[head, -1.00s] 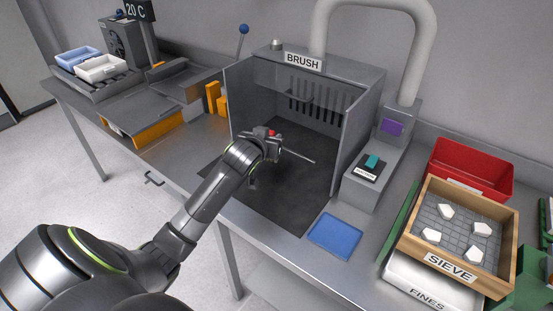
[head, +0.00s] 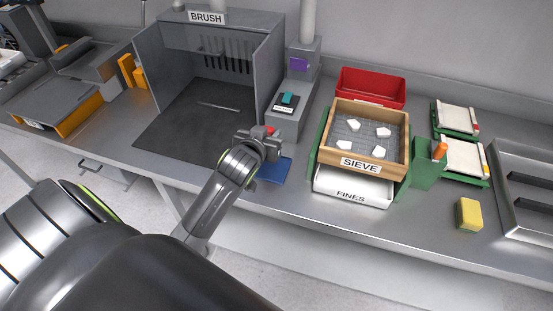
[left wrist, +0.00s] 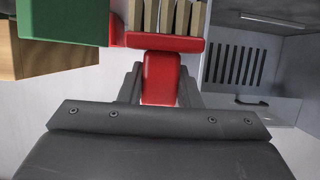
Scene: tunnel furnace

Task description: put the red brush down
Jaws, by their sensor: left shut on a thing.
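My left gripper (head: 262,143) is over the near part of the blue mat (head: 275,172), right of the brush booth. It is shut on the red brush (left wrist: 160,76). In the left wrist view the handle sits between the fingers (left wrist: 160,92), with the red head and pale bristles beyond. In the head view only a small red part of the brush (head: 271,130) shows; the gripper hides the rest. I cannot tell whether the brush touches the mat. My right gripper is not in view.
The brush booth (head: 268,75) holds a thin rod (head: 218,106) on its dark floor. A grey box with a teal button (head: 288,98) stands behind the gripper. The wooden sieve (head: 361,163) with white pieces and the fines tray (head: 350,196) are to the right. A yellow sponge (head: 468,214) lies farther right.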

